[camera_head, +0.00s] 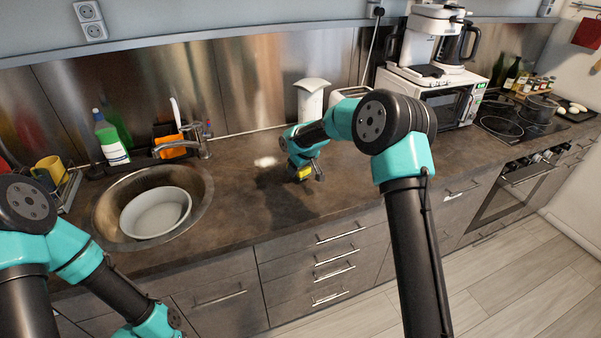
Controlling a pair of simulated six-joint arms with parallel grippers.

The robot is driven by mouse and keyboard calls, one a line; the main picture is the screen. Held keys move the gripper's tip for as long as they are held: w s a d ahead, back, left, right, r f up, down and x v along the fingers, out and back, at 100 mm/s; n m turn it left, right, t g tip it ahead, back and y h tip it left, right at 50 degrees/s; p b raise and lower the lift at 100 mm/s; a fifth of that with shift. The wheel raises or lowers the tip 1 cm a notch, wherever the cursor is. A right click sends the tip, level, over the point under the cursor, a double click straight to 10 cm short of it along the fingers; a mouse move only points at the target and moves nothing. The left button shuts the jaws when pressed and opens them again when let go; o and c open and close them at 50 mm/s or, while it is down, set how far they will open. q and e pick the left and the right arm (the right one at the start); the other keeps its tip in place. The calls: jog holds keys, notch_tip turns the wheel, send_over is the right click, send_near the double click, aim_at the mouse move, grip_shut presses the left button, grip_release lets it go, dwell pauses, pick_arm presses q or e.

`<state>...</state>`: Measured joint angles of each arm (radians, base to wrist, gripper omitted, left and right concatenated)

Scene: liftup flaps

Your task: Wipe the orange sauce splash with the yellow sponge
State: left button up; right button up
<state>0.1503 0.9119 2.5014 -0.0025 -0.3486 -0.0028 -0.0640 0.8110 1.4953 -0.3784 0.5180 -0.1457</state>
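The yellow sponge (303,172) is at my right gripper (308,174), low over the brown worktop right of the sink. The gripper appears shut on it. I cannot tell whether the sponge touches the worktop. I see no orange sauce splash; my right gripper and arm may hide it.
The sink (104,213) with a white bowl (156,212) is on the left. A green bottle (110,138) and a tap (200,140) stand behind it. A microwave (430,97) and hob (503,127) are on the right.

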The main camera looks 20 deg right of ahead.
jog(key=shift+r, duration=2.65)
jog(key=shift+d, duration=0.1)
